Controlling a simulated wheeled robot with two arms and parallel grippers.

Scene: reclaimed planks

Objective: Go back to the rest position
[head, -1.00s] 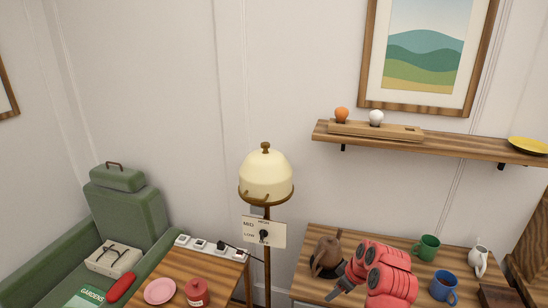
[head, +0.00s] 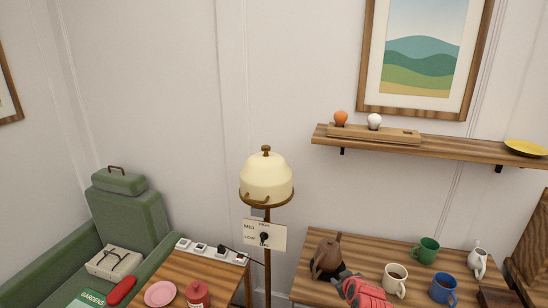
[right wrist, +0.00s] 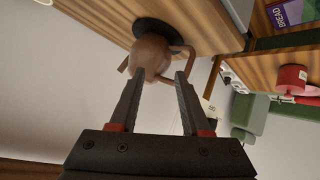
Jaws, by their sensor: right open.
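My right arm is red, and its gripper (head: 345,278) is low in the head view, just in front of the brown teapot (head: 328,254) on the right-hand table. In the right wrist view the gripper's two dark fingers (right wrist: 160,78) are spread apart with nothing held between them. The teapot (right wrist: 151,52) shows just beyond the fingertips there, on a round black base (right wrist: 157,27). Whether the fingers touch it I cannot tell. My left gripper is not in view.
On the right table (head: 310,272) stand a cream mug (head: 394,281), a green mug (head: 426,250), a blue mug (head: 442,288) and a white jug (head: 478,263). A lamp (head: 266,180) with a dial panel stands left of it. A shelf (head: 450,148) hangs above.

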